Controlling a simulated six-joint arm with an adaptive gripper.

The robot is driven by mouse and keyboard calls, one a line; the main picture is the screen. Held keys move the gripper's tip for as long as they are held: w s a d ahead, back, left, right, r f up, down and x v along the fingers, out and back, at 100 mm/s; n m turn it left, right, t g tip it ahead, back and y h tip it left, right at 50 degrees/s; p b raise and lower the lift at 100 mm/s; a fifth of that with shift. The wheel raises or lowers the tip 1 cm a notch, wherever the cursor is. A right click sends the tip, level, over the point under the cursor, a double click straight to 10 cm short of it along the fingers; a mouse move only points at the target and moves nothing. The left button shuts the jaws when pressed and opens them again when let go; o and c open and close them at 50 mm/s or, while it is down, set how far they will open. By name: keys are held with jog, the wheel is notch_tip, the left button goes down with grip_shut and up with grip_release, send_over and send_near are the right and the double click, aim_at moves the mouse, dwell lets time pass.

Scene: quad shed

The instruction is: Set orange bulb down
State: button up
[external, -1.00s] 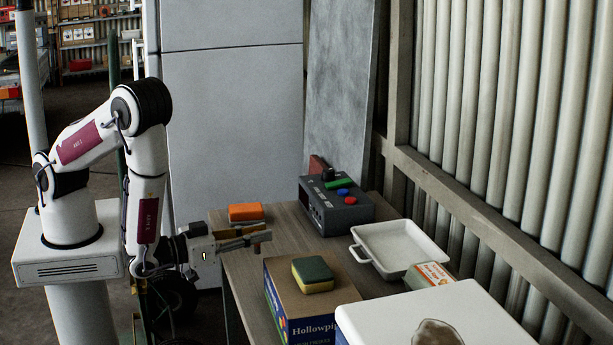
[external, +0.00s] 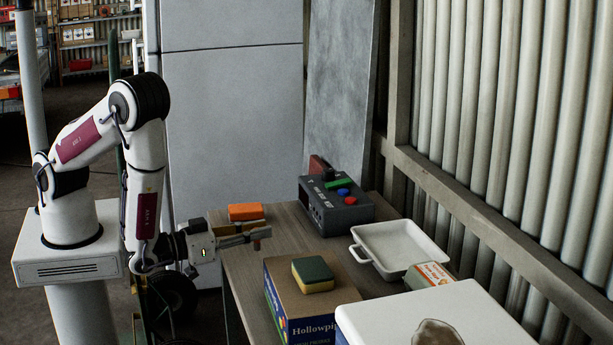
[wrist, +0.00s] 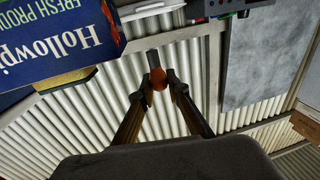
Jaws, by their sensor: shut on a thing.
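The orange bulb (wrist: 159,82) shows between my fingertips in the wrist view, with a grey end (wrist: 153,60) pointing away from the camera. My gripper (wrist: 160,87) is shut on it. In the external view my gripper (external: 256,236) reaches out over the left part of the wooden table (external: 285,225), above its top. The bulb is small and dark there, so its orange colour is hard to make out.
An orange block (external: 246,212) lies behind my gripper. A cardboard box (external: 303,312) with a green-yellow sponge (external: 313,274) on it stands in front. A grey button box (external: 335,207), a white tray (external: 398,248) and a small carton (external: 430,275) are to the right.

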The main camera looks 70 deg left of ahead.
jog(key=w+a+n+g+y, duration=0.2)
jog(key=a+y, duration=0.3)
jog(key=a, duration=0.4)
jog(key=w+a+n+g+y, duration=0.2)
jog(key=a+n+y, duration=0.3)
jog(key=a, duration=0.5)
jog(key=shift+r+g, duration=0.15)
jog(key=shift+g, duration=0.35)
jog(key=shift+f, duration=2.9)
jog(key=shift+f, duration=0.15)
jog(key=shift+f, duration=1.95)
jog(key=shift+f, duration=0.1)
